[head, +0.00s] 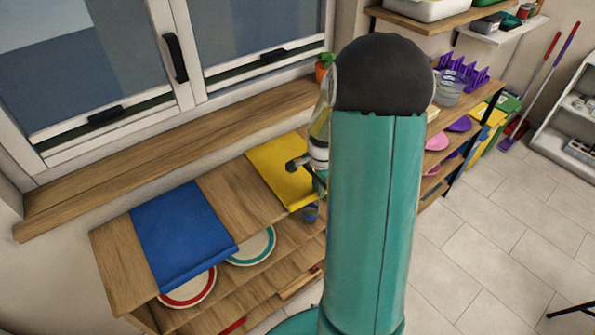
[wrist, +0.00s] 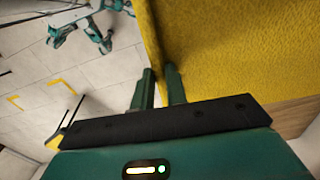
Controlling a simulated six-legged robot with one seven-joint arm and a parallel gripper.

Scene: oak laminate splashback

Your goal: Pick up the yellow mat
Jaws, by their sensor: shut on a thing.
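The yellow mat (head: 272,165) lies on top of the wooden shelf unit, to the right of a blue mat. My own arm hides its right part in the head view. In the wrist view the yellow mat (wrist: 240,45) fills the upper right, and its edge runs down between the two fingers. My gripper (wrist: 160,74) is shut on that edge. In the head view my gripper is mostly hidden behind my arm, at the mat's front right.
The blue mat (head: 183,235) hangs slightly over the shelf front. Plates, one red-rimmed (head: 190,290) and one teal-rimmed (head: 252,247), sit below. The windowsill (head: 170,150) runs behind, with a potted plant (head: 323,68). Tiled floor (head: 480,240) at right is largely clear.

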